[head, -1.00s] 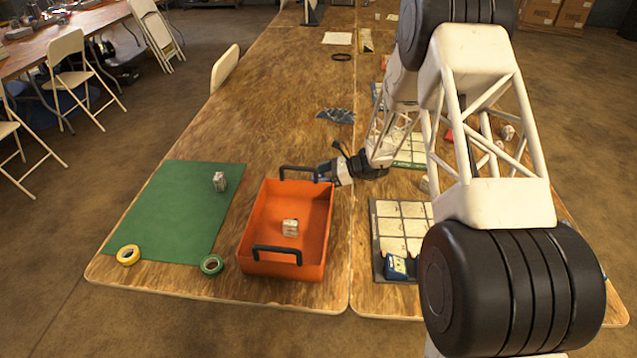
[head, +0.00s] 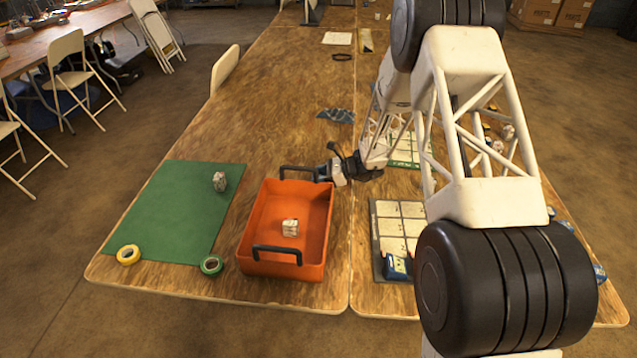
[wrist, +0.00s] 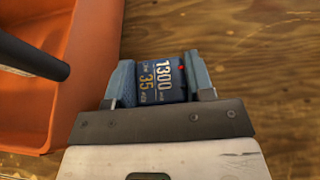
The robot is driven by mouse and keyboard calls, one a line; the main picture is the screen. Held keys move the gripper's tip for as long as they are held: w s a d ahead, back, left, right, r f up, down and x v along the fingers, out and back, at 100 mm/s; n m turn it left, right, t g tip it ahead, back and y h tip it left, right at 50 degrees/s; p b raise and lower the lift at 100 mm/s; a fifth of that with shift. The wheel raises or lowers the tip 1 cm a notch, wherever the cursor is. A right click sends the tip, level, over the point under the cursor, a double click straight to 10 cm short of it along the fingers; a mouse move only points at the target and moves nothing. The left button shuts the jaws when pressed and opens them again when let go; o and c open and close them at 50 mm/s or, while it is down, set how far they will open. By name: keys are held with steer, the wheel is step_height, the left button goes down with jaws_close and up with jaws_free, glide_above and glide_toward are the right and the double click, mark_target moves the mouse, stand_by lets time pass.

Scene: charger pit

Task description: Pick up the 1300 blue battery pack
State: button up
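The dark blue battery pack (wrist: 161,80), printed "1300" and "35", sits between the two blue-grey fingers of my gripper (wrist: 160,84) in the wrist view. The fingers touch it on both sides, and its label faces the camera. In the head view my gripper (head: 325,172) points left beside the far right corner of the orange bin (head: 255,225), close to its far black handle. The pack is too small there to make out clearly.
The bin holds a small whitish pack (head: 290,227). A green mat (head: 165,210) with another pack (head: 219,181) and tape rolls lies left. A tiled tray (head: 402,222) and a blue pack (head: 397,266) are right. The wooden table beyond the bin is mostly clear.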

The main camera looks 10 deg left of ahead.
steer(key=c, duration=0.5)
steer(key=shift+r, duration=0.1)
steer(key=shift+r, duration=4.95)
